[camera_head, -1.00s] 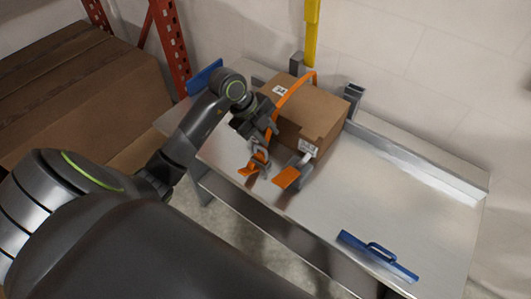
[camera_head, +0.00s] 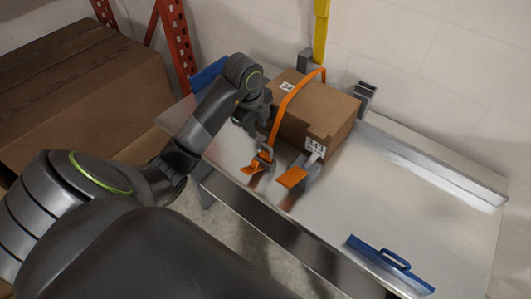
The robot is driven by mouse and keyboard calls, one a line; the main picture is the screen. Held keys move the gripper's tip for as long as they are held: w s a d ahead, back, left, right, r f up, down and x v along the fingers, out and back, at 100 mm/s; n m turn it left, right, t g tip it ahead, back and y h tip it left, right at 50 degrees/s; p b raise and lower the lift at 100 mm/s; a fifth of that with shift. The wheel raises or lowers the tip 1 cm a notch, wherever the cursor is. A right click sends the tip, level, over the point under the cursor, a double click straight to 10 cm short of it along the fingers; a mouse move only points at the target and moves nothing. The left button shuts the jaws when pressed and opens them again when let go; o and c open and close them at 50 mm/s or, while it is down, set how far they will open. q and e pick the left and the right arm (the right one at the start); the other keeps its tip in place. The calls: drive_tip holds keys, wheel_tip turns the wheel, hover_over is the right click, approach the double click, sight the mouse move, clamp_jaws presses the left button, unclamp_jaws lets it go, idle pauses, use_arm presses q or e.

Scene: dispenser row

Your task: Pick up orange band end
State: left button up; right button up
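An orange band (camera_head: 285,105) loops over the cardboard box (camera_head: 318,105) and comes down its left side. One orange band end (camera_head: 251,168) lies at the lower left, in front of the box. A second orange piece (camera_head: 292,177) sits on a grey part beside the box's front corner. My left gripper (camera_head: 250,122) is left of the box, above and behind the lower-left band end and apart from it. Its fingers are dark and small here, so whether they are open is unclear. My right gripper is not in view.
The metal table (camera_head: 385,195) is clear to the right of the box. A blue handled tool (camera_head: 390,262) lies at its front edge. A raised metal rail (camera_head: 435,165) runs along the back. A yellow post (camera_head: 321,30) stands behind the box. Large brown boxes (camera_head: 85,95) stand at left.

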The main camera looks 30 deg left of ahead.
sight(265, 145)
use_arm(q)
drive_tip(key=f+b, duration=0.2)
drive_tip(key=w+f+b, duration=0.1)
drive_tip(key=f+b, duration=0.1)
drive_tip(key=f, duration=0.1)
drive_tip(key=w+f+b, duration=0.1)
drive_tip(key=f+b, duration=0.2)
drive_tip(key=shift+d+f, duration=0.1)
drive_tip(key=shift+d, duration=0.15)
drive_tip(key=shift+w+f, duration=0.25)
drive_tip(key=shift+f, duration=0.5)
drive_tip(key=shift+w+f, duration=0.2)
drive_tip(key=shift+f, duration=0.5)
drive_tip(key=shift+c, duration=0.2)
clamp_jaws()
